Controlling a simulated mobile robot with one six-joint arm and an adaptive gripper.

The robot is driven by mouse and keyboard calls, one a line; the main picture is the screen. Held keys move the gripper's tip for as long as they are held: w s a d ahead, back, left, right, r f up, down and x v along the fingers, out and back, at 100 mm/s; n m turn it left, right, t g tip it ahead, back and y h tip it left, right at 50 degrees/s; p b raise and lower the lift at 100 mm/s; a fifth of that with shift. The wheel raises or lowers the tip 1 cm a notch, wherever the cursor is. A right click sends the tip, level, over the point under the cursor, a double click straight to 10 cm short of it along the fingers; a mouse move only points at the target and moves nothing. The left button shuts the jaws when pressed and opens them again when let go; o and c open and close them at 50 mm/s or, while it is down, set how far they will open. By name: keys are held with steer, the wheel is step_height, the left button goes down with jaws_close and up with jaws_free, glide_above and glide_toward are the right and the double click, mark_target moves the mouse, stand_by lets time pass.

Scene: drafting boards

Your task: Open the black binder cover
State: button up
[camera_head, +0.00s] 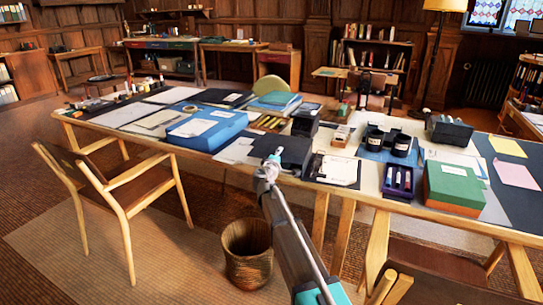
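A black binder (292,149) lies near the front edge of the long wooden table, at the middle of the view. It looks closed and flat, though its details are too small to be sure. My arm reaches up from the bottom of the view. My gripper (276,156) is at the binder's front left part and hides a little of it. I cannot tell whether it touches the cover, or whether its fingers are open or shut.
Left of the binder are loose papers (238,151) and a blue box (207,130). Right of it lies a dark clipboard with a white sheet (338,170). Farther right are dark jars (401,146) and a green box (454,186). A wicker basket (248,262) and wooden chair (115,200) stand in front.

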steer(key=shift+s+a, duration=0.25)
steer(key=shift+a, duration=0.45)
steer(key=shift+s+a, duration=0.25)
steer(key=shift+s, duration=0.35)
steer(key=v, duration=1.4)
stand_by(0.8)
steer(key=shift+s, duration=0.25)
stand_by(0.3)
steer(key=v, duration=1.1)
steer(key=shift+s+a, duration=0.15)
steer(key=shift+s, duration=0.2)
